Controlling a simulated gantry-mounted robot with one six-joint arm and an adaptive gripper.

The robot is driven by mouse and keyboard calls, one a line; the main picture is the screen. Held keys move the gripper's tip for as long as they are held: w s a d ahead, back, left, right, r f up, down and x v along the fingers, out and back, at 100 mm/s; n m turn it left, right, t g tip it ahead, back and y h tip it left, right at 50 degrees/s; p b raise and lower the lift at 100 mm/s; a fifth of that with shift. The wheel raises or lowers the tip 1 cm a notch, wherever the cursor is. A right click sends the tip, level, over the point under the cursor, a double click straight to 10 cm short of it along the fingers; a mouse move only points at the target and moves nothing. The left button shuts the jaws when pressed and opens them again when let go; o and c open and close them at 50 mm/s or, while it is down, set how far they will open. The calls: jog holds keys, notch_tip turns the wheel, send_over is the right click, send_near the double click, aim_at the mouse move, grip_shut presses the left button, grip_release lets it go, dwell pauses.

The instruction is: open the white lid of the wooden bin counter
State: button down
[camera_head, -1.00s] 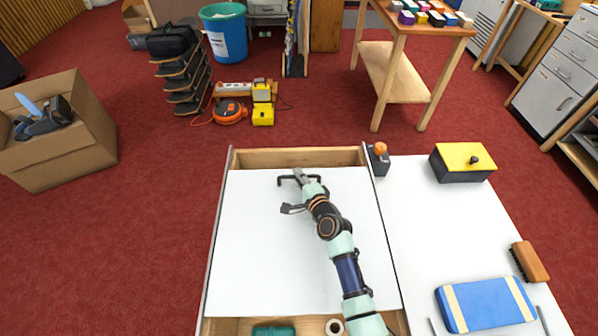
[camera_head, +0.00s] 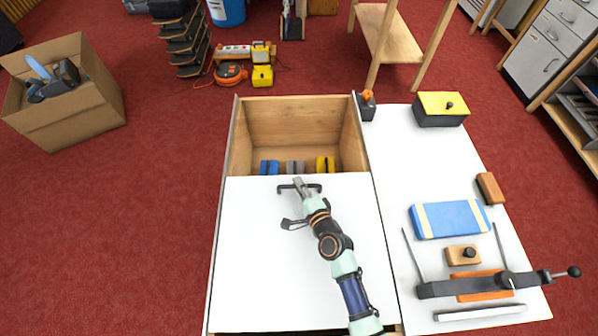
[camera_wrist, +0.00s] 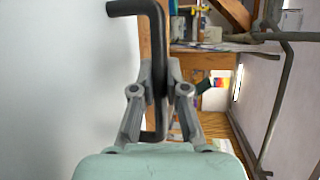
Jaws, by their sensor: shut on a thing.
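The white lid (camera_head: 270,245) is a flat panel on the wooden bin counter (camera_head: 292,102). It covers the near part, and the far part of the bin is open. A dark bar handle (camera_head: 285,187) stands at the lid's far edge. My gripper (camera_head: 300,184) is shut on this handle. In the wrist view, my gripper's fingers (camera_wrist: 159,80) close on both sides of the dark bent handle (camera_wrist: 155,20).
In the open bin lie blue (camera_head: 269,167), grey (camera_head: 295,168) and yellow (camera_head: 325,164) things near the lid's edge. On the white top at right are a yellow-topped box (camera_head: 440,108), a blue block (camera_head: 448,219) and a dark clamp-like tool (camera_head: 470,287).

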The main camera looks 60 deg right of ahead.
jog(key=shift+s+a, duration=0.3)
jog(key=shift+a, duration=0.25)
jog(key=c, duration=1.2)
grip_release()
jog(key=v, duration=1.2)
